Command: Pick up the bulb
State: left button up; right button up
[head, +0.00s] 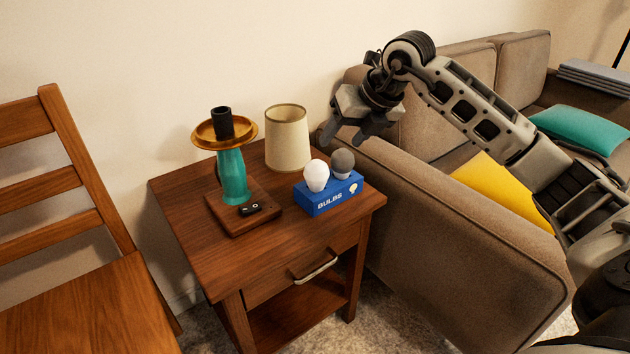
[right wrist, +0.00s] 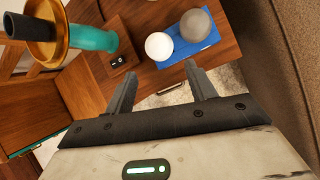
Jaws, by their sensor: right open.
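A white bulb (head: 316,175) and a dark grey bulb (head: 342,163) stand side by side in a blue box marked BULBS (head: 328,196), near the right front of the wooden side table. In the right wrist view the white bulb (right wrist: 158,46) and the grey bulb (right wrist: 196,25) show beyond the fingertips. My right gripper (head: 347,136) is open and empty, above and behind the box; its two fingers also show in the right wrist view (right wrist: 160,78). The left gripper is not in view.
A lamp base with teal stem (head: 232,178), brass dish and black socket stands on a wooden block with a small switch (head: 250,209). A cream lampshade (head: 287,140) stands behind on the table (head: 200,245). A chair (head: 85,300) is left, a brown sofa (head: 450,235) right.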

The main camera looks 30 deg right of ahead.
aim_at(322, 165)
jog(key=b+x, duration=0.1)
jog(key=x, duration=0.5)
jog(key=shift+w+f, duration=0.1)
jog(key=shift+f, duration=0.05)
jog(key=b+x, duration=0.1)
jog(key=x, duration=0.3)
jog(key=shift+a+f, duration=0.15)
jog(key=shift+f, duration=0.1)
jog(key=shift+w+f+b, duration=0.2)
jog(key=shift+f+b, duration=0.1)
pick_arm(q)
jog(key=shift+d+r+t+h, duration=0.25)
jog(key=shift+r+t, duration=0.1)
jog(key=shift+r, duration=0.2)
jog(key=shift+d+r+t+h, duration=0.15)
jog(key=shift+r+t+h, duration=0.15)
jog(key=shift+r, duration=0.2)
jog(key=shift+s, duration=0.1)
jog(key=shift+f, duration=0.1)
pick_arm(e)
jog(key=c, duration=0.6)
